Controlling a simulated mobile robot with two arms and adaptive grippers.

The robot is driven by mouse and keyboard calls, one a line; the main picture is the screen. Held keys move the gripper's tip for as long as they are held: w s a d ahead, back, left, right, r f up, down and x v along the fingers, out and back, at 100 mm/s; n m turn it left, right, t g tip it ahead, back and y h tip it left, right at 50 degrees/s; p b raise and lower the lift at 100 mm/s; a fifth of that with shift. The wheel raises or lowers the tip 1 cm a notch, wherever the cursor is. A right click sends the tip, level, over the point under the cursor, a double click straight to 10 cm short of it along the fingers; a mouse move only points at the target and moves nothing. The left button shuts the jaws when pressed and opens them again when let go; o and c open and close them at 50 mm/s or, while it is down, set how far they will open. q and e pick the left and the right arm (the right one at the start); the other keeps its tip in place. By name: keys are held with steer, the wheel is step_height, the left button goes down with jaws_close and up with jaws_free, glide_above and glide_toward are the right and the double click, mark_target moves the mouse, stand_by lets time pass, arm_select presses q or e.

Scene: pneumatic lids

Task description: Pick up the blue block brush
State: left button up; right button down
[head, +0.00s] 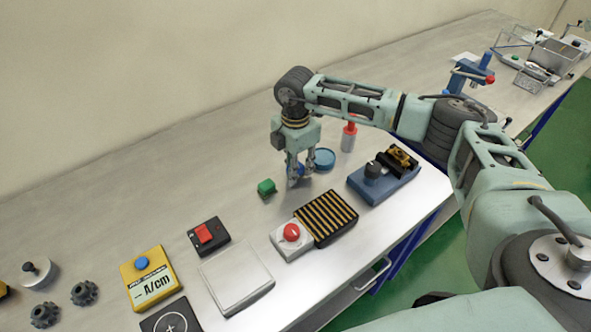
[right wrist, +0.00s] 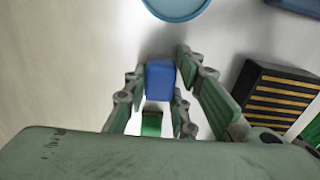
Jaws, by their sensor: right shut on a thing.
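My right gripper (head: 299,178) points down over the grey table. It is shut on the blue block brush (right wrist: 160,80), which sits between its two fingers in the right wrist view. In the head view only a bit of the blue brush (head: 300,170) shows between the fingers. I cannot tell whether the brush touches the table. My left gripper is not in view.
A green block (head: 266,187) lies just left of the gripper. A round blue dish (head: 324,158) is close behind it. A black-and-yellow striped pad (head: 328,217) and a blue device (head: 384,181) stand right and in front. The table's back left is clear.

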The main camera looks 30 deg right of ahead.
mark_target(298, 165)
steer(key=shift+r, duration=0.15)
steer(key=shift+r, duration=0.25)
steer(key=r+b, duration=0.2)
steer(key=r, duration=0.1)
steer(key=shift+d+r, duration=0.2)
steer(key=shift+d, duration=0.15)
steer(key=s+d+r+b, duration=0.2)
steer(key=d+r+b, duration=0.1)
steer(key=d+r, duration=0.4)
steer(key=shift+s+d, duration=0.35)
steer(key=shift+d, duration=1.5)
